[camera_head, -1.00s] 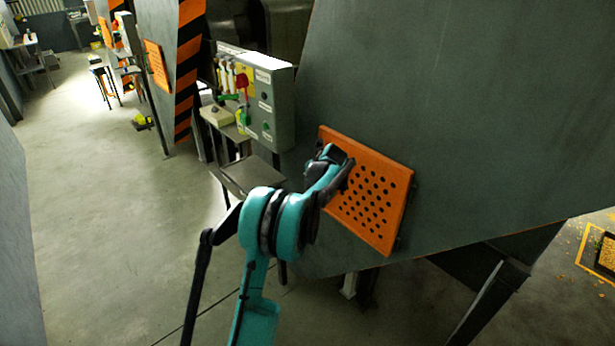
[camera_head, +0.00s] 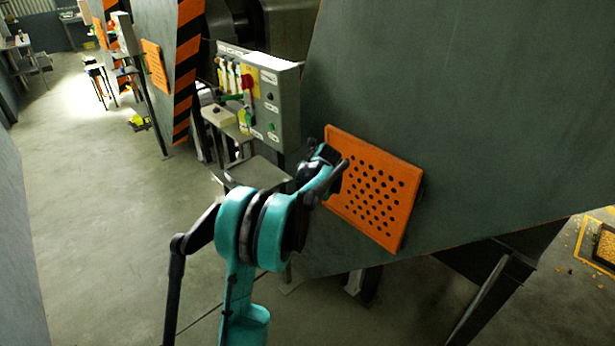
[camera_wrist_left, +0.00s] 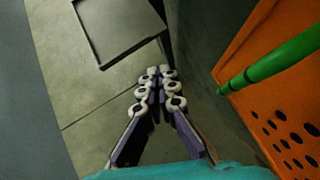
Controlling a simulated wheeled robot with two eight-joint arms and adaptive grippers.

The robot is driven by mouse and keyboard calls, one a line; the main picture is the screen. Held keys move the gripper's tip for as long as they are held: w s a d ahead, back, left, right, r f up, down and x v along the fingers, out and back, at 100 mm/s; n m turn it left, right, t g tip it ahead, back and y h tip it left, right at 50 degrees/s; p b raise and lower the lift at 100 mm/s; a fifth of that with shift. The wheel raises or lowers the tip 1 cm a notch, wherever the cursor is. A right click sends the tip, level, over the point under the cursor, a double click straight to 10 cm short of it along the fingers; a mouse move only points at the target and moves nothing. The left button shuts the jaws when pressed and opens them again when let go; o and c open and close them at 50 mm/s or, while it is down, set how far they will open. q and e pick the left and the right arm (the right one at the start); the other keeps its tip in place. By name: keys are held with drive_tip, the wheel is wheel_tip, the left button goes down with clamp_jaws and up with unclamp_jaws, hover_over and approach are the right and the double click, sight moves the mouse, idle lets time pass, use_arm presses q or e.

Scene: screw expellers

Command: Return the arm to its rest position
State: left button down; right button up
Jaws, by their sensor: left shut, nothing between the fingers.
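My left arm (camera_head: 250,230), teal and black, rises from the bottom of the head view. Its far end stands in front of the left edge of an orange perforated panel (camera_head: 375,190); I cannot tell whether they touch. In the wrist view my left gripper (camera_wrist_left: 158,75) is shut, its fingertips together with nothing between them. The orange panel (camera_wrist_left: 285,120) is to its right, with a green rod (camera_wrist_left: 270,62) crossing in front of it. My right gripper is not in view.
A grey control box (camera_head: 268,100) with a red switch and green parts stands behind the arm. A small grey stand (camera_head: 258,172) is below it. The large dark green machine wall (camera_head: 470,110) fills the right. Open concrete floor (camera_head: 100,220) lies to the left.

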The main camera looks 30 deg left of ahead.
use_arm(q)
drive_tip(key=s+r, duration=0.2)
drive_tip(key=s+a+r+p, duration=0.1)
drive_tip(key=s+r, duration=0.1)
